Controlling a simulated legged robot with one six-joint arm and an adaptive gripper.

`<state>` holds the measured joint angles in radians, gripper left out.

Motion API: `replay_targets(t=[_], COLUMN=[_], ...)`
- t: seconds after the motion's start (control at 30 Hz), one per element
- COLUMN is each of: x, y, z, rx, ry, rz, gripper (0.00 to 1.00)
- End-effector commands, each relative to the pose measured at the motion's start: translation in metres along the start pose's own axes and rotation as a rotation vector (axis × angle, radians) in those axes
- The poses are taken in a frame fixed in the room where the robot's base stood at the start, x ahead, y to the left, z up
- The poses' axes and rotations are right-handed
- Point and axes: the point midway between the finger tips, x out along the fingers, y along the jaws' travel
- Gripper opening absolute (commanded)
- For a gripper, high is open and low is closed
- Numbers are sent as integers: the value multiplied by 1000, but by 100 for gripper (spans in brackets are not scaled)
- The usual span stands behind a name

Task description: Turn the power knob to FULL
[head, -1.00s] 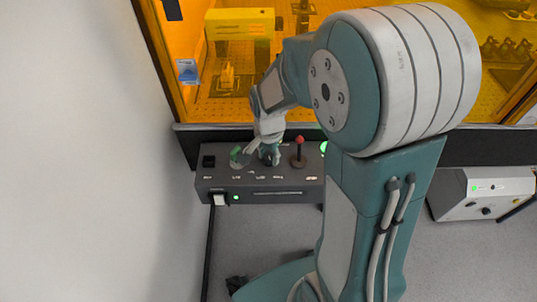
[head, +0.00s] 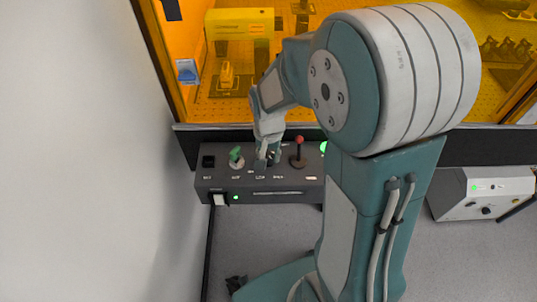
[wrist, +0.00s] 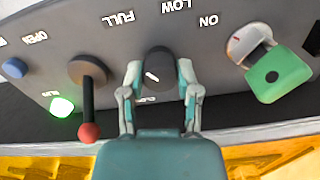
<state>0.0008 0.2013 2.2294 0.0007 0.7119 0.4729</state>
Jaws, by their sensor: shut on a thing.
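The power knob (wrist: 158,66) is a dark round knob with a short white mark, on the grey control panel (head: 215,185). In the wrist view the labels FULL and LOW, upside down, lie beyond it, FULL to the left and LOW to the right. The white mark is on the near part of its face, slanting; which label it points to I cannot tell. My gripper (wrist: 159,72) is shut on the knob, one finger on each side. In the head view my gripper (head: 268,158) reaches down to the panel and mostly hides the knob.
A red-balled lever (head: 299,152) stands just right of the gripper in the head view. A green-handled switch (head: 236,157) stands to its left. The wrist view also shows a blue button (wrist: 14,68) and a lit green lamp (wrist: 62,106). An amber-windowed enclosure rises behind the panel.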

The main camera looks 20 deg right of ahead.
Motion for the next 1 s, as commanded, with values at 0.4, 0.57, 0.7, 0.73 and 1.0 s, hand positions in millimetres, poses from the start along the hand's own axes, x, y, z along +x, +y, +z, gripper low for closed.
replay_targets(t=[0.4,0.57,0.7,0.73,1.0], x=[0,0,-1,-2,-43], y=[-1,0,0,0,-2], z=[-1,-1,-1,-1,-2], rx=[-2,-1,-1,-1,-1], ry=[4,3,3,3,8], rz=[-1,-1,-1,-1,-3], gripper=[76,76,76,76,76])
